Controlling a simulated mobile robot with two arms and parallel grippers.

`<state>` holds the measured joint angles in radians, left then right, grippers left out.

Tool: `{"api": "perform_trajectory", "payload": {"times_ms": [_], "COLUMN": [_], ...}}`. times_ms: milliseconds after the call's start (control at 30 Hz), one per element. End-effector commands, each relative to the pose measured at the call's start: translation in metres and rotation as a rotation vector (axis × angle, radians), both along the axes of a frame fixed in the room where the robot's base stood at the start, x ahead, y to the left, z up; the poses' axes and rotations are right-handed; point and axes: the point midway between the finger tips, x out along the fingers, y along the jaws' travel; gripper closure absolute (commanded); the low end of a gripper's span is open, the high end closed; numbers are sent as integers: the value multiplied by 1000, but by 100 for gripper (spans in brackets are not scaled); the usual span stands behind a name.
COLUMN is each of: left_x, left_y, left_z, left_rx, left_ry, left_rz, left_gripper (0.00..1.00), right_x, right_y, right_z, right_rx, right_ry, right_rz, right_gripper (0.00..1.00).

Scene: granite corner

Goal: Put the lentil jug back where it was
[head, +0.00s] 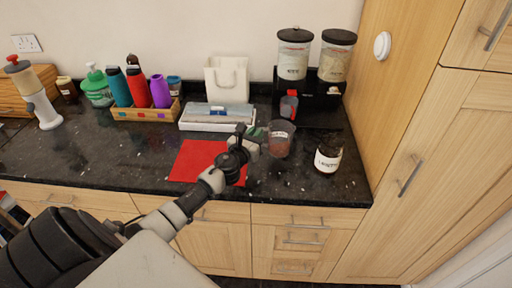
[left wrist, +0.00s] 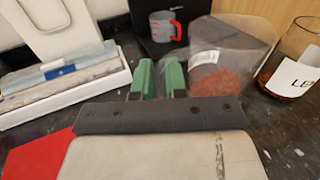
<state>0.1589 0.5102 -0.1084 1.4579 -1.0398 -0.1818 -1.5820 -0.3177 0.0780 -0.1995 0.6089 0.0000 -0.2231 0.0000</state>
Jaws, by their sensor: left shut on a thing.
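The lentil jug (head: 280,140) is a clear jug with a white label and reddish-brown contents. It is at the middle right of the counter, right of the red mat (head: 196,160). My left gripper (head: 258,135) reaches it from its left side and is shut on it, probably at the handle, which the fingers hide. In the left wrist view the green fingers (left wrist: 160,78) are close together, with the jug (left wrist: 222,68) just right of them. I cannot tell whether its base touches the counter. My right gripper is not in view.
A red-marked measuring cup (head: 289,104) is behind, by a black stand (head: 318,112) under two dispensers. A white tray (head: 205,125) lies behind the mat.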

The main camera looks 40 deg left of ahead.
Motion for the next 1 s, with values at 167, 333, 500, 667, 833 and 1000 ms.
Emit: {"api": "perform_trajectory", "payload": {"times_ms": [167,333,500,667,833,1000], "left_x": [0,0,0,0,0,0], "left_y": [0,0,0,0,0,0], "left_z": [-31,-37,-36,-41,-40,-40], "left_rx": [-6,0,0,0,0,0], "left_ry": [1,0,0,0,1,1], "left_rz": [2,1,1,1,1,1], "left_gripper": [100,100,100,100,69,62], "right_x": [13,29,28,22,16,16], "right_y": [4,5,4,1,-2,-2], "right_z": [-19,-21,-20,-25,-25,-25], "right_rx": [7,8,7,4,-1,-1], "right_ry": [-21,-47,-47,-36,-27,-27], "right_rz": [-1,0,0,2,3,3], "right_gripper": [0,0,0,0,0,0]}}
